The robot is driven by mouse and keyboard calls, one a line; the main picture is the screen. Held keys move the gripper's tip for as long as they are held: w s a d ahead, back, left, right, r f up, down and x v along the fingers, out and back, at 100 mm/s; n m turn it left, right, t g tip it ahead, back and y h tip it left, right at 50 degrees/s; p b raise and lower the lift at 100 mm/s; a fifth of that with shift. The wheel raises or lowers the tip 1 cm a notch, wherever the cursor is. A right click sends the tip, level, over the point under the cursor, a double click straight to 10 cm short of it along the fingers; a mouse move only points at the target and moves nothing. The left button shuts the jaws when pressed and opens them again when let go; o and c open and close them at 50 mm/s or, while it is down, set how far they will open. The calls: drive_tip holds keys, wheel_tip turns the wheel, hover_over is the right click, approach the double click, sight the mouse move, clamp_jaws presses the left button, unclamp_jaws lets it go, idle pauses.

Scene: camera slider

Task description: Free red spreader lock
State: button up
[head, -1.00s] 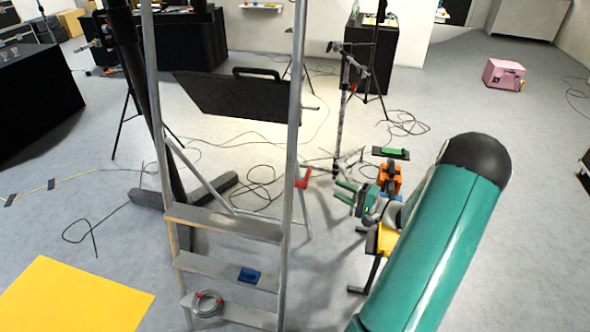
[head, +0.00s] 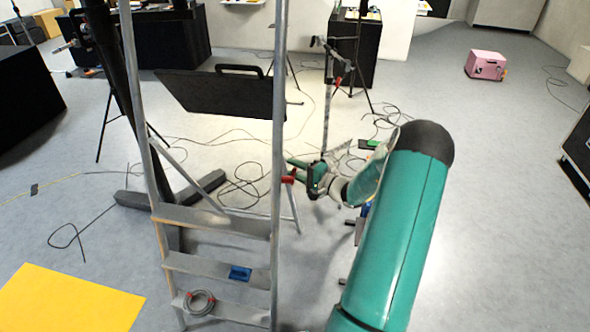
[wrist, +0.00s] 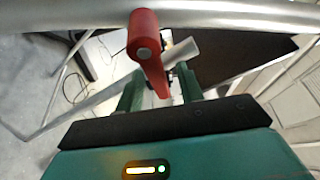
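The red spreader lock (head: 288,179) sits at the right rail of the grey stepladder (head: 212,221). In the wrist view the red lock (wrist: 145,42) is a lever with a round grey pin, in front of a metal rail, its narrow lower end pointing down between my fingers. My gripper (head: 301,170) is just right of the ladder rail, fingers pointing left toward the lock. In the wrist view my gripper (wrist: 158,86) has its two green fingers apart, one on each side of the lever's lower end. Whether either finger touches it I cannot tell.
A blue object (head: 240,273) and a coiled grey cable (head: 200,302) with red ends rest on the lower steps. A black panel (head: 225,92) stands behind the ladder. A stand (head: 328,100) rises behind my gripper. Cables lie on the floor.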

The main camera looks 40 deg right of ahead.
sight(294, 170)
drive_tip(key=shift+w, duration=0.2)
clamp_jaws()
drive_tip(key=shift+r, duration=0.1)
drive_tip(key=n, duration=0.1)
drive_tip(key=r+n+t, duration=0.1)
drive_tip(key=n, duration=0.2)
drive_tip(key=shift+s+a+r+y, duration=0.1)
drive_tip(key=shift+s+r+y, duration=0.05)
drive_tip(key=shift+r+y, duration=0.25)
drive_tip(key=shift+s+a+r+n+t+y, duration=0.15)
drive_tip(key=shift+r+n+t+y, duration=0.15)
drive_tip(key=shift+n, duration=0.65)
drive_tip(key=shift+s+a+r+n+t+y, duration=0.15)
drive_tip(key=shift+r+n+y, duration=0.25)
drive_tip(key=shift+n, duration=0.6)
drive_tip(key=shift+s+a+r+n+t+y, duration=0.1)
drive_tip(key=shift+a+r+n+t+y, duration=0.25)
drive_tip(key=shift+n, duration=0.6)
drive_tip(key=shift+d, duration=0.15)
